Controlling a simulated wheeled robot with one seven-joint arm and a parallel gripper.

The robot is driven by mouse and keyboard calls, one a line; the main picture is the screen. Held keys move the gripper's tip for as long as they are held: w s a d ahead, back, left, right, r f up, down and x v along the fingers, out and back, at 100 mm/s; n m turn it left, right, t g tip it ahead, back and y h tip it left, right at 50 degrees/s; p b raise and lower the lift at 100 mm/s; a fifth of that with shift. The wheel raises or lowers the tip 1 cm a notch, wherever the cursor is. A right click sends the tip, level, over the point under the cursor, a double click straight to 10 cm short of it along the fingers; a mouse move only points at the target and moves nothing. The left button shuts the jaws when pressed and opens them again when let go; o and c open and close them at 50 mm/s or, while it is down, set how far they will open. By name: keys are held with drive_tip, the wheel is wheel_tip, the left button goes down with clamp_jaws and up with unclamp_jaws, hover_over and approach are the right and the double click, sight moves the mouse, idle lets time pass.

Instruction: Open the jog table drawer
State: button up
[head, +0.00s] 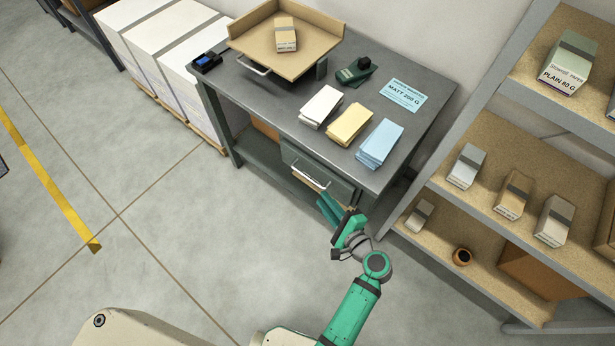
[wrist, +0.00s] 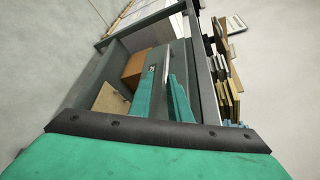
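The jog table (head: 262,118) is a dark grey bench against the wall. Its drawer (head: 340,187) is under the front of the top, at the right, and looks shut. A pale bar handle (head: 310,178) runs along the drawer front. My gripper (head: 325,205) is close to the handle's right end, with its green fingers towards the drawer. In the wrist view the fingers of my gripper (wrist: 164,98) stand apart, with the pale handle (wrist: 167,65) lying just beyond and between them. Contact with the handle cannot be told. Nothing is held.
White, yellow (head: 349,124) and blue paper stacks lie on the tabletop, with a tan jogging tray (head: 300,62) behind. A shelf unit (head: 440,190) stands close on the right of my arm. Wrapped white stacks (head: 165,45) stand at left. The floor in front is clear.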

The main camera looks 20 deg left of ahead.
sight(310, 180)
drive_tip(key=shift+y, duration=0.4)
drive_tip(key=x, duration=0.7)
drive_tip(key=r+x, duration=0.1)
drive_tip(key=x, duration=0.3)
drive_tip(key=shift+w+a+r, duration=0.1)
drive_tip(key=shift+w+a, duration=0.05)
drive_tip(key=shift+w, duration=0.2)
clamp_jaws()
